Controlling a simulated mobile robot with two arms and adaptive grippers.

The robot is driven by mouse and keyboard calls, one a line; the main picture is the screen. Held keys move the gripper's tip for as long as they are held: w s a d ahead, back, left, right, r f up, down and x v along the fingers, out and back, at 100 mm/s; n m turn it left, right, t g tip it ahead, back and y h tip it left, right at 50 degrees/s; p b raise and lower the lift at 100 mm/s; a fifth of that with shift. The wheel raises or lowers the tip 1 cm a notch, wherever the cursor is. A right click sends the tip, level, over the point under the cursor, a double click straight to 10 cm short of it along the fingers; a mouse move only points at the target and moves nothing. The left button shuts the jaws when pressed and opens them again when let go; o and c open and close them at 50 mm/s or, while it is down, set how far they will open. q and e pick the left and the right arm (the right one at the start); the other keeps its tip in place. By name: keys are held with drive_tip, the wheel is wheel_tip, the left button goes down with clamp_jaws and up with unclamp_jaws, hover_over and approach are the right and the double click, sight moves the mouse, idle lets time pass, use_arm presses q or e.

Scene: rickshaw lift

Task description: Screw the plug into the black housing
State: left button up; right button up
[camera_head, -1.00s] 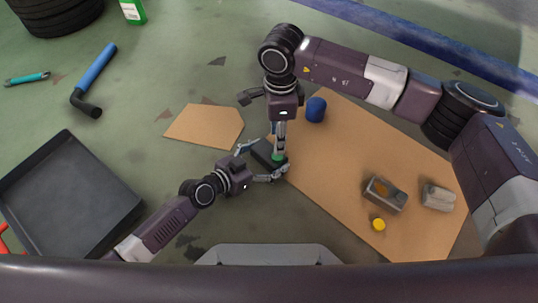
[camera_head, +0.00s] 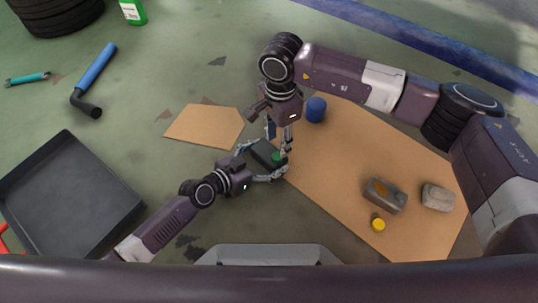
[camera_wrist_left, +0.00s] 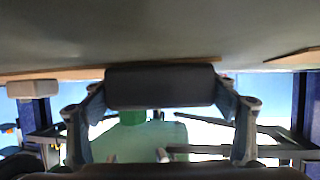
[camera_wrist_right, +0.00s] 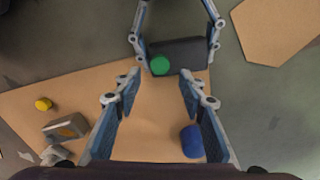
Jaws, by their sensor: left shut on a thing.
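The black housing (camera_head: 263,152) is between the fingers of my left gripper (camera_head: 264,161), which is shut on it just above the floor. It shows as a dark block in the left wrist view (camera_wrist_left: 160,85) and the right wrist view (camera_wrist_right: 185,53). The green plug (camera_wrist_right: 160,65) is at one end of the housing's near face in the right wrist view; how deep it sits cannot be told. It also shows in the head view (camera_head: 277,156). My right gripper (camera_wrist_right: 160,82) is open and empty, its fingers spread on either side of the plug, apart from it.
A blue cylinder (camera_head: 316,109), a yellow cap (camera_head: 378,224), a grey box (camera_head: 385,195) and a grey block (camera_head: 438,198) stand on the large cardboard sheet (camera_head: 335,210). A smaller sheet (camera_head: 205,127) and a dark tray (camera_head: 70,190) lie left. Floor between them is clear.

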sight(277, 156)
drive_tip(key=shift+f, duration=3.15)
drive_tip(key=shift+c, duration=0.6)
clamp_jaws()
drive_tip(key=m, duration=1.4)
drive_tip(key=shift+o, duration=0.9)
unclamp_jaws()
